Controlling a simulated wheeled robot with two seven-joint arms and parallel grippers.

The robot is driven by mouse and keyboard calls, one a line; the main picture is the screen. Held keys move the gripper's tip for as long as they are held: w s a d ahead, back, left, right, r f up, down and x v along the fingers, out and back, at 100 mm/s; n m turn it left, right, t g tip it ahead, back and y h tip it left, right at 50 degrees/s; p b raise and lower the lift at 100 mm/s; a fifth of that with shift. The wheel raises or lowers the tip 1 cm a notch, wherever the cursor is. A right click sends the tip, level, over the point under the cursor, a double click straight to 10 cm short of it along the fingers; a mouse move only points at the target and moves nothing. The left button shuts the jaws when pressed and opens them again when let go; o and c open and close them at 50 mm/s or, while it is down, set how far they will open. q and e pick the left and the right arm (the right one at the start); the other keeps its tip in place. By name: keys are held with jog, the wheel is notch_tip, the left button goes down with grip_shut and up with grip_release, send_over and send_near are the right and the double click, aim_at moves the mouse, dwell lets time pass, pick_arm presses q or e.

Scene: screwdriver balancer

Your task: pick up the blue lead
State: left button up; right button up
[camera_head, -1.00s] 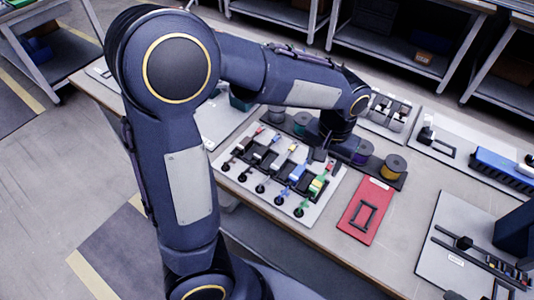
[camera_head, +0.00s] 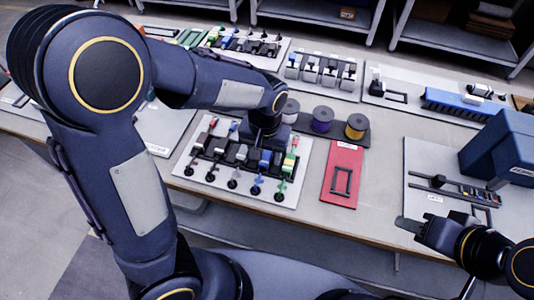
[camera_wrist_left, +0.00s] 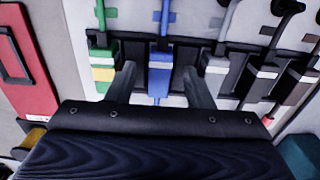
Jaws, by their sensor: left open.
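The blue lead (camera_head: 265,160) lies in the row of coloured leads on a white board, between a grey lead and a green one. In the left wrist view the blue lead (camera_wrist_left: 160,82) has a blue plug with a white band and a blue cable running up the picture. My left gripper (camera_wrist_left: 158,72) is open, with one finger on each side of the blue plug; contact cannot be told. In the head view my left gripper (camera_head: 266,143) is over the back of the board, its fingertips hard to see. My right gripper (camera_head: 420,228) is at the table's front right, away from the leads.
The green lead (camera_wrist_left: 103,72) and a grey lead (camera_wrist_left: 217,68) flank the blue one closely. A red panel (camera_head: 341,160) lies right of the board. Cable spools (camera_head: 322,120) stand behind it. A large blue device (camera_head: 500,150) stands at the right.

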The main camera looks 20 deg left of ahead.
pick_arm(q)
jog(key=shift+f, duration=0.35)
jog(key=c, duration=1)
jog(key=shift+r, duration=0.1)
